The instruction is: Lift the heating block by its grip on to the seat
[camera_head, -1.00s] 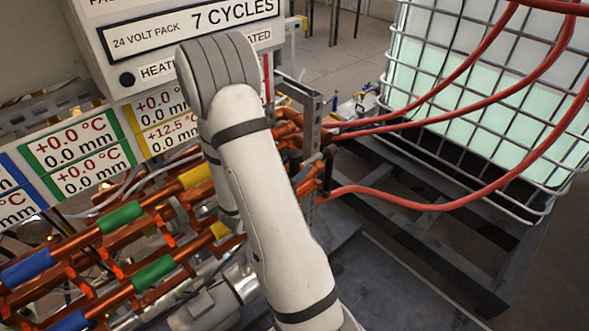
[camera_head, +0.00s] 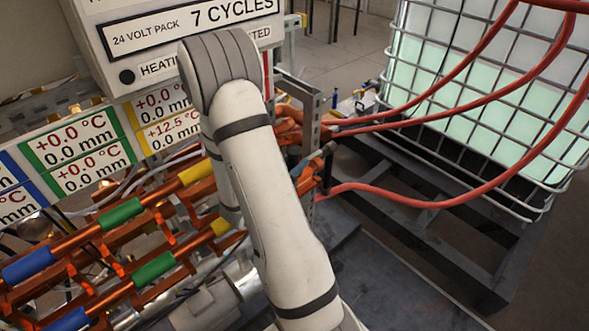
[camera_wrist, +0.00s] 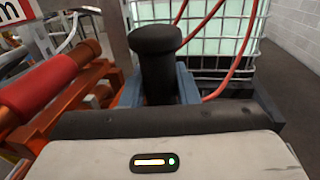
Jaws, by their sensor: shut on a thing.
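In the wrist view a black upright grip (camera_wrist: 157,55) with a wide round top stands between the blue-grey fingers of my gripper (camera_wrist: 160,86). The fingers are shut on it, one on each side. The heating block below the grip is hidden by my gripper's own body, so I cannot tell whether it touches anything beneath. In the head view my arm covers most of this area; a dark upright piece (camera_head: 327,176) shows just right of it, beside orange copper parts. I cannot make out the seat in either view.
Copper rails with blue, green and yellow sleeves (camera_head: 120,216) lie left of my arm; a red sleeve (camera_wrist: 38,92) is close left in the wrist view. A white labelled box (camera_head: 140,45) stands behind. Red hoses (camera_head: 420,204) cross right toward a caged tank (camera_head: 480,95).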

